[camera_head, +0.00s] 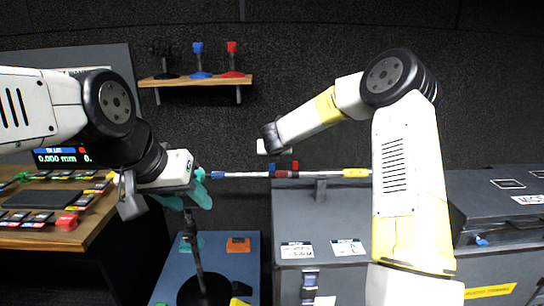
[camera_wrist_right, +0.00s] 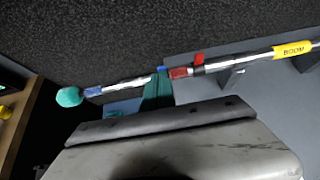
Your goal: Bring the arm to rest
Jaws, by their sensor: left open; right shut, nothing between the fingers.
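My left gripper (camera_head: 188,199) has teal finger pads. It is open and empty, hanging at the left in front of the blue-grey stand, close to the left end of the boom pole (camera_head: 245,175). The pole is silver, with blue, red and yellow bands, and lies level across the middle. My right arm rises at the right and bends back to the middle. Its gripper (camera_wrist_right: 158,90) is shut with nothing held, and appears close to the pole; contact cannot be told.
A wooden shelf (camera_head: 197,81) on the dark wall holds black, blue and red stands. A desk (camera_head: 75,238) with a keypad console is at the left. A blue-grey stand (camera_head: 245,280) with an orange block (camera_head: 238,244) is below. Grey cases (camera_head: 345,270) fill the right.

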